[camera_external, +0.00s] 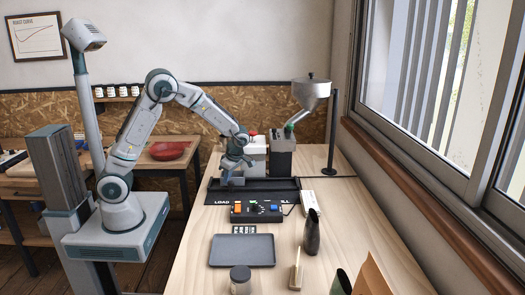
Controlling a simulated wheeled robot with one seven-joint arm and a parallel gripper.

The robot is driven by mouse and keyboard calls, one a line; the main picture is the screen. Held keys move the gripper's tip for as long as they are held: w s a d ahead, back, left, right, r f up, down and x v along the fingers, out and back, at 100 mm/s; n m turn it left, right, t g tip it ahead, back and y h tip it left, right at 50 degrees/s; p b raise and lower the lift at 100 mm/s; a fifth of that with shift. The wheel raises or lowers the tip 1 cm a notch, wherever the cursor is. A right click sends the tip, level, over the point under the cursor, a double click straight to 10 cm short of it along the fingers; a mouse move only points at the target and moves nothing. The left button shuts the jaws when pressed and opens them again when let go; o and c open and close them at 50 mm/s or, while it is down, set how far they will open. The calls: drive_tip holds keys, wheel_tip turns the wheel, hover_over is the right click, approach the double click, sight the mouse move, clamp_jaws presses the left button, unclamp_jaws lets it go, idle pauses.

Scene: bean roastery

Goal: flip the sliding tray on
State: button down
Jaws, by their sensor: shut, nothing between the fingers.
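A long black tray or rail (285,192) lies across the wooden bench, with white lettering at both ends; "LOAD" reads at its left end. A black control box (243,217) stands just in front of it, with an orange switch (237,208) at left, a dark knob in the middle and a blue button (274,208) at right. My gripper (225,181) points down over the left part of the rail, shut and empty, behind the control box. It looks close above the rail; I cannot tell whether it touches. The arm covers part of what stands behind.
Behind the rail stand a white machine (256,147) and a dark grinder (282,160) below a metal hopper (310,92) on a post. In front lie a grey tray (242,251), a jar (240,280), a dark bottle (312,232) and a brush (296,272). A window borders the right side.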

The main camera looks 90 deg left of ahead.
drive_tip(key=w+p, duration=0.4)
drive_tip(key=w, duration=1.8)
drive_tip(key=shift+w, duration=0.15)
drive_tip(key=p+v, duration=0.3)
drive_tip(key=v, duration=1)
drive_tip(key=shift+r+p, duration=0.35)
drive_tip(key=shift+r, duration=0.05)
